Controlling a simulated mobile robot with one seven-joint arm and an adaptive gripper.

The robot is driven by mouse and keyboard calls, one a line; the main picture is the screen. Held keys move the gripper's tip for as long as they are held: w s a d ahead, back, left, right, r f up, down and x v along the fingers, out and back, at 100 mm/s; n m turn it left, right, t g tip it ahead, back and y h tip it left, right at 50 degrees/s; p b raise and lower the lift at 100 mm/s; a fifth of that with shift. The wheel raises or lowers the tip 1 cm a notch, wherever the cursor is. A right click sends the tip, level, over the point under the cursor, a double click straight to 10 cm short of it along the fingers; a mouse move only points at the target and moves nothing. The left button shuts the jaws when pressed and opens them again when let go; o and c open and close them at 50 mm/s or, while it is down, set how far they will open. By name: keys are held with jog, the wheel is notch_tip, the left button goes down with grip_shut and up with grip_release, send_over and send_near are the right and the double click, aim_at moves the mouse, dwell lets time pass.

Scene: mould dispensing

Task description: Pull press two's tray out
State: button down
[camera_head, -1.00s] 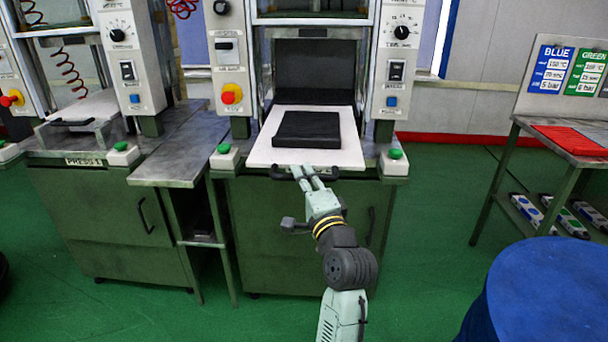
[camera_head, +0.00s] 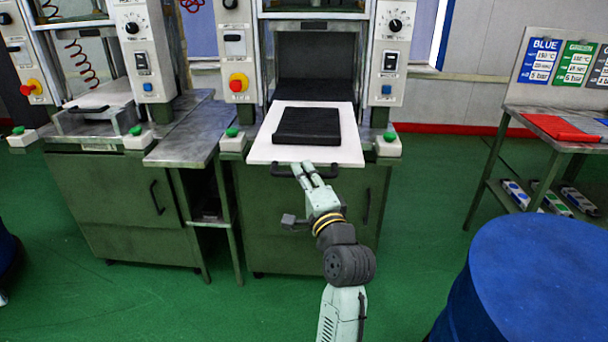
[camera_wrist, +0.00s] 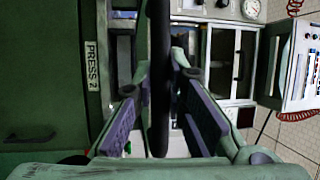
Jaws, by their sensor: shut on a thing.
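Press two's tray (camera_head: 350,155) is a white plate that sticks out past the front edge of the press's bench. A flat black mould (camera_head: 307,127) lies on it, inside its edges. A dark handle (camera_head: 328,172) runs along the tray's front. My gripper (camera_head: 306,170) is shut on the left part of this handle. In the wrist view my gripper (camera_wrist: 163,72) has a finger on each side of the dark handle bar (camera_wrist: 158,40). The label "PRESS 2" (camera_wrist: 92,66) shows beside it.
Press one (camera_head: 105,200) stands to the left, with a metal side table (camera_head: 185,150) between the presses. A blue drum (camera_head: 540,290) is at the lower right. A table (camera_head: 560,140) with red sheets stands at the right. Green floor in front of press two is clear.

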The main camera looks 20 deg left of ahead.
jog(key=c, duration=1.6)
grip_release()
jog(key=v, duration=1.2)
